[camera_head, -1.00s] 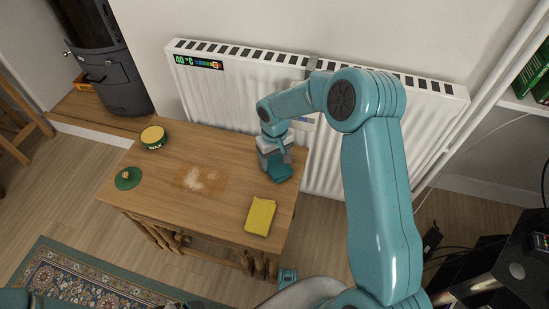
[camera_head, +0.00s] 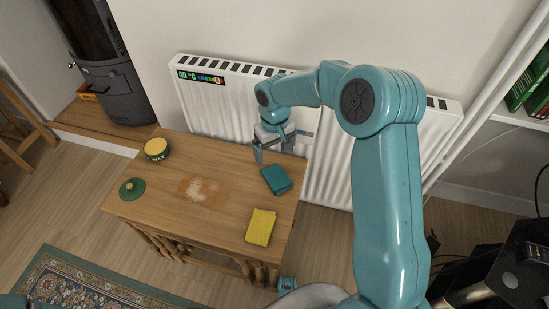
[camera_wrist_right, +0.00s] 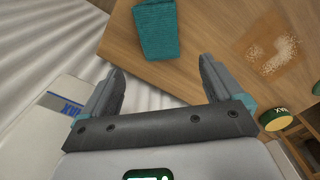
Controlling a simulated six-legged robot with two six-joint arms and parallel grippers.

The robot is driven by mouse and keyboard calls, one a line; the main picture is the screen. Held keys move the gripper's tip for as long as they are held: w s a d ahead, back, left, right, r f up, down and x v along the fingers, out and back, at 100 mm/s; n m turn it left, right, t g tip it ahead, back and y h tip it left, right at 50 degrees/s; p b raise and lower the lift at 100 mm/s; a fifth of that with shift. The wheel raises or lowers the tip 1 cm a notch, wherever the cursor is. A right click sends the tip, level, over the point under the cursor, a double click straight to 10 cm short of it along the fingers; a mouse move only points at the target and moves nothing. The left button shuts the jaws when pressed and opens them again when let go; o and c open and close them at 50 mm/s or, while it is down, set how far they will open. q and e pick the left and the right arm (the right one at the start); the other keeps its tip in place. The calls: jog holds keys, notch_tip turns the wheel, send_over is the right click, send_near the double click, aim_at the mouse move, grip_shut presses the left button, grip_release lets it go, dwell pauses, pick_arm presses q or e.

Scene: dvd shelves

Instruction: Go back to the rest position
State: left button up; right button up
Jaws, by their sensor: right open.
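My right gripper (camera_head: 272,153) is open and empty above the back right part of the wooden table (camera_head: 225,215), close to the radiator. In the right wrist view the right gripper (camera_wrist_right: 160,85) has its two fingers spread wide with nothing between them. A folded teal cloth (camera_head: 276,179) lies on the table just in front of the gripper, apart from it. The cloth also shows in the right wrist view (camera_wrist_right: 157,30), beyond the fingertips. My left gripper is not in view.
A yellow cloth (camera_head: 260,227), a wax tin (camera_head: 156,148) and a green lid (camera_head: 132,189) rest on the table around a pale powdery patch (camera_head: 202,189). A white radiator (camera_head: 330,170) stands right behind the table. A dark stove (camera_head: 122,85) is at the back left.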

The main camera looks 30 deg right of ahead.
jog(key=shift+r, duration=1.15)
jog(key=shift+p, duration=0.3)
